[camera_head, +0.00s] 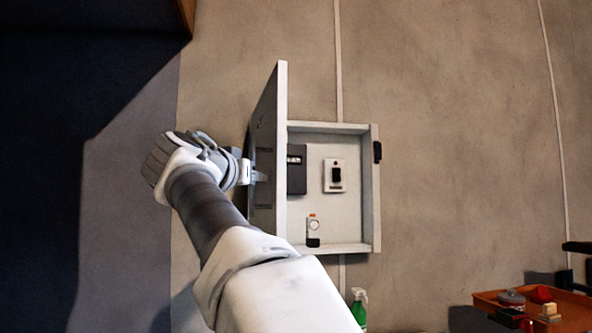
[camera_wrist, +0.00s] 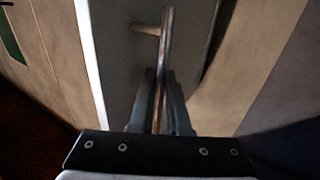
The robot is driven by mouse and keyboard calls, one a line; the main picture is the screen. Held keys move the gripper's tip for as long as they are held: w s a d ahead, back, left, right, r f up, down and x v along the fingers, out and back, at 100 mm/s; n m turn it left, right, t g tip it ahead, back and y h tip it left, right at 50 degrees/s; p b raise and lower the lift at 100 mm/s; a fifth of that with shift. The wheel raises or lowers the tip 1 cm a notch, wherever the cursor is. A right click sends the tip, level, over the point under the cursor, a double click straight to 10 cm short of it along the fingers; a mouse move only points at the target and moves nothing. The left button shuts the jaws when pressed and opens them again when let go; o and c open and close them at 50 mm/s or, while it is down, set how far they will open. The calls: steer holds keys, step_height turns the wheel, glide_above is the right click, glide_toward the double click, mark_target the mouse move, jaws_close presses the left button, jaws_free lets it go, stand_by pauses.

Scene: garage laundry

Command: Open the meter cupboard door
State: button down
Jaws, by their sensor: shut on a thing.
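The meter cupboard (camera_head: 374,200) is a white box on the wall with its door (camera_head: 283,150) swung open towards the left, standing well out from the box. Inside are a dark meter (camera_head: 297,170), a white switch plate (camera_head: 335,176) and a small white device with an orange top (camera_head: 313,227). My gripper (camera_head: 257,176) is at the left, outer face of the door. In the wrist view my gripper (camera_wrist: 160,98) is shut on the bar handle (camera_wrist: 166,45) of the door (camera_wrist: 125,60).
An orange tray (camera_head: 485,298) with small items stands at the lower right. A green spray bottle (camera_head: 359,307) is below the cupboard. A dark latch piece (camera_head: 377,152) sits on the cupboard's right side. The wall left of the door is clear.

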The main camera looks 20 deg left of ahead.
steer(key=s+a+m+h+p, duration=0.3)
steer(key=a+h+p, duration=0.2)
steer(key=a+p, duration=0.5)
steer(key=shift+s+f+g+p, duration=0.3)
steer(key=shift+f+g+p, duration=0.1)
steer(key=shift+p, duration=2.1)
steer(key=shift+a, duration=0.1)
steer(key=c, duration=1.1)
jaws_free()
steer(key=shift+s+a+r, duration=0.1)
steer(key=shift+s, duration=0.1)
steer(key=shift+o, duration=1)
steer(key=shift+w+r, duration=0.1)
steer(key=shift+r, duration=0.05)
